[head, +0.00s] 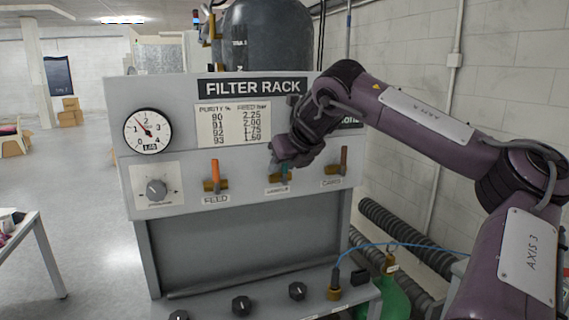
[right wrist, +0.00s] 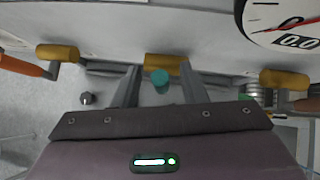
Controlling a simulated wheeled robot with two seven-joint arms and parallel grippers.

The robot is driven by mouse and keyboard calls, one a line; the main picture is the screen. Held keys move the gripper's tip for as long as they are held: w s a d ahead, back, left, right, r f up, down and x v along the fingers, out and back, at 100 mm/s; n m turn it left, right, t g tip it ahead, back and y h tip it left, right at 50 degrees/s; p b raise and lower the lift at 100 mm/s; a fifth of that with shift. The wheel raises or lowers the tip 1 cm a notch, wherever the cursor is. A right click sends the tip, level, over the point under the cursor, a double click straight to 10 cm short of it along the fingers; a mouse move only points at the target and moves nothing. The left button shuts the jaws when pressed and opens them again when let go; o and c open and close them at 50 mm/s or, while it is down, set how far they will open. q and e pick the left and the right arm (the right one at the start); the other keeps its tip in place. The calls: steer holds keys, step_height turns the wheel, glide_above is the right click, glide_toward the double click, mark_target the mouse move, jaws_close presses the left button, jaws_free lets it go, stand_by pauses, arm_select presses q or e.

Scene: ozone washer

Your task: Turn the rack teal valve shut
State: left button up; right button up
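The teal valve (head: 286,174) is the middle of three valves on the filter rack's front panel, between an orange and a brown one. My right gripper (head: 275,158) is in front of it and hides much of its handle in the head view. In the right wrist view the round teal handle end (right wrist: 160,77) shows between the two fingers of my right gripper (right wrist: 160,90), with a brass body (right wrist: 163,64) behind it. The fingers are open, with a visible gap on each side of the teal end. My left gripper is not in view.
The orange-handled FEED valve (head: 215,175) is to the left and the brown-handled valve (head: 343,160) close on the right. A dial gauge (head: 148,131) and a knob (head: 157,189) sit further left. Several black knobs line the lower ledge (head: 270,303). Corrugated hoses (head: 400,232) lie at right.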

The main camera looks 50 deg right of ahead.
steer(key=shift+r, duration=0.1)
steer(key=shift+s+r, duration=0.2)
steer(key=shift+s, duration=0.05)
steer(key=b+v, duration=0.2)
steer(key=v, duration=0.5)
steer(key=shift+b, duration=0.4)
steer(key=shift+a+f, duration=0.1)
